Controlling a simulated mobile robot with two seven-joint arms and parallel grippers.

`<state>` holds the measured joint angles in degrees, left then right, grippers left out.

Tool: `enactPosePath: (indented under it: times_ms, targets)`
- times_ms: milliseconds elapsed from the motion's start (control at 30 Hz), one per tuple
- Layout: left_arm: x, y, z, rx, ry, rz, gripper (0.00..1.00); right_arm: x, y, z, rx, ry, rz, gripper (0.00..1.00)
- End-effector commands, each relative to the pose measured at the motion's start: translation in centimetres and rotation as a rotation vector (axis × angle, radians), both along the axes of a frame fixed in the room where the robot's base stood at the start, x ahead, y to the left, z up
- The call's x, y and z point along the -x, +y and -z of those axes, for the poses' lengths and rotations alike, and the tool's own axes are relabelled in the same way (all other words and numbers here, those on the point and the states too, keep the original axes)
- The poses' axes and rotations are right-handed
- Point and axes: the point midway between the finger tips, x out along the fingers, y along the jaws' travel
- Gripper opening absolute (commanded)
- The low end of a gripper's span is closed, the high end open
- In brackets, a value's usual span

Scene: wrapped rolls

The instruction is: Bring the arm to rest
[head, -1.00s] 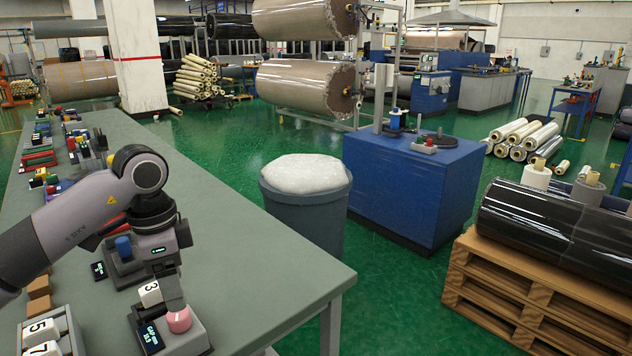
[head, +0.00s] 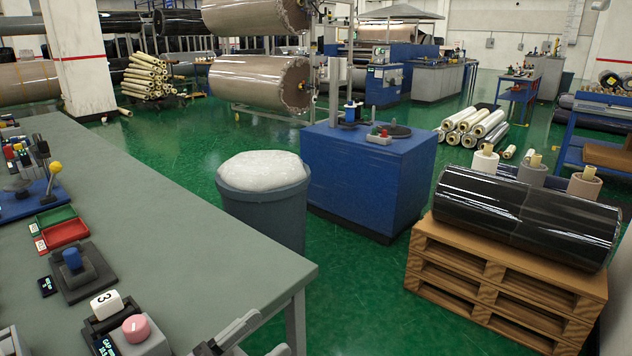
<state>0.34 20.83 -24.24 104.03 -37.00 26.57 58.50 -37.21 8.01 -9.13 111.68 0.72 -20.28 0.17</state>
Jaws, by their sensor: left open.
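My left gripper (head: 246,335) shows only in part at the bottom edge of the head view, low beside the front corner of the grey table (head: 185,215). Its grey fingers are apart and I see nothing between them. The arm behind it is out of the picture. On the table to its left, a white block marked 3 (head: 107,304) sits in a dark gauge device (head: 150,346) beside a pink round knob (head: 136,328). The gripper is apart from both. My right gripper is not in view.
A dark fixture with a blue knob (head: 72,259), a red tray (head: 65,233) and a green tray (head: 56,217) stand on the table's left. A grey bin (head: 262,215) stands beyond the table. A blue cabinet (head: 365,185) and a wooden pallet (head: 500,280) stand farther right.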

Motion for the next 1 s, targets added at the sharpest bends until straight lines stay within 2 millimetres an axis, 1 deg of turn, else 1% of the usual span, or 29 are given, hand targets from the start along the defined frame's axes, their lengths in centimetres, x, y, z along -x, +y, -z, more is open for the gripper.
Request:
enactPosePath:
  times_ms: [33, 67, 133, 167, 200, 233, 267, 300, 367, 400, 500, 600, 700, 1000]
  targets:
    - [0.0, 1.3, 1.8, 0.009, 0.058, -0.104, 0.67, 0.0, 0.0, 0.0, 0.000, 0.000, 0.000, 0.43]
    - [0.0, 2.1, 3.0, 0.004, 0.093, -0.168, 0.67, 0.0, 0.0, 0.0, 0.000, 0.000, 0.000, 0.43]
    - [0.4, 4.1, 6.0, -0.024, 0.185, -0.306, 0.67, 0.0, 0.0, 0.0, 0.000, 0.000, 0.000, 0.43]
    - [0.7, 4.9, 7.5, -0.045, 0.231, -0.360, 0.67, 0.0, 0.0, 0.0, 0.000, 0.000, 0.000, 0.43]
    - [1.4, 6.1, 9.5, -0.077, 0.296, -0.428, 0.67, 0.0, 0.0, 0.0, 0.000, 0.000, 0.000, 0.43]
    - [2.1, 6.8, 11.0, -0.104, 0.347, -0.471, 0.67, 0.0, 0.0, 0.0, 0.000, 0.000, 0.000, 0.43]
    - [2.9, 7.6, 12.6, -0.136, 0.400, -0.510, 0.67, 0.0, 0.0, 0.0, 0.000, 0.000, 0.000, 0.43]
    - [4.1, 8.5, 14.7, -0.180, 0.470, -0.554, 0.67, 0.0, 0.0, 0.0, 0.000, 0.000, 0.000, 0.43]
    - [6.1, 9.7, 17.5, -0.248, 0.572, -0.600, 0.67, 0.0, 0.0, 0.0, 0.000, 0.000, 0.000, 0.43]
    - [7.6, 10.3, 19.2, -0.292, 0.634, -0.620, 0.67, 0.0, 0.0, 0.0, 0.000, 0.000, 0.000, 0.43]
    - [10.8, 11.3, 22.3, -0.382, 0.762, -0.638, 0.67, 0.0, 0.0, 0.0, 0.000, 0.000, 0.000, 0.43]
    - [13.1, 11.7, 24.1, -0.440, 0.839, -0.635, 0.67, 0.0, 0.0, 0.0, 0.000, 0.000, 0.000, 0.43]
    - [14.1, 11.9, 24.8, -0.466, 0.872, -0.631, 0.67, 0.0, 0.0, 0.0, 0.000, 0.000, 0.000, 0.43]
    - [14.2, 11.9, 24.9, -0.471, 0.874, -0.628, 0.67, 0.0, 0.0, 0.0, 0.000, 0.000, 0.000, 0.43]
